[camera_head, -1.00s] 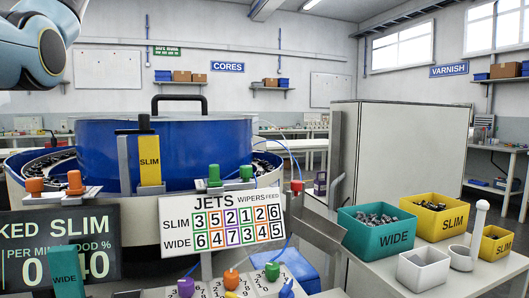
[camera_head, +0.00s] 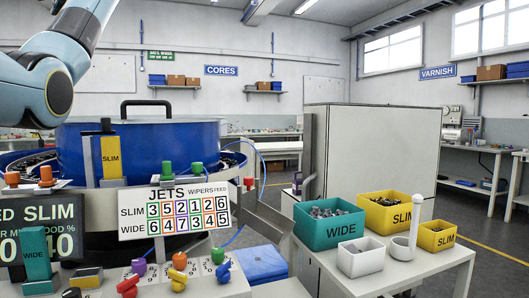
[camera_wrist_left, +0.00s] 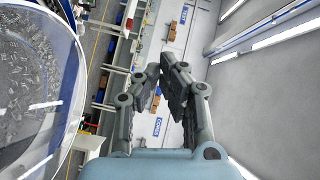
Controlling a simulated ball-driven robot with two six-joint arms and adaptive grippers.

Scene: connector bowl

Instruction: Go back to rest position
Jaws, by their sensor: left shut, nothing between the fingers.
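My left arm (camera_head: 48,75) comes in at the upper left of the head view, in front of the blue bowl. Its gripper is outside that view. In the left wrist view my left gripper (camera_wrist_left: 167,72) is shut, with its dark fingers together and nothing held between them. It is clear of the bowl (camera_wrist_left: 72,100), whose clear rim and loose metal parts show at the left. My right gripper is not in any view.
The blue bowl machine (camera_head: 215,150) stands at the left behind the jets sign (camera_head: 180,213). A table (camera_head: 415,268) at the right holds a teal WIDE bin (camera_head: 335,232), a yellow SLIM bin (camera_head: 390,213), a smaller yellow bin (camera_head: 437,237) and a white bin (camera_head: 360,262). Colored knobs line the front.

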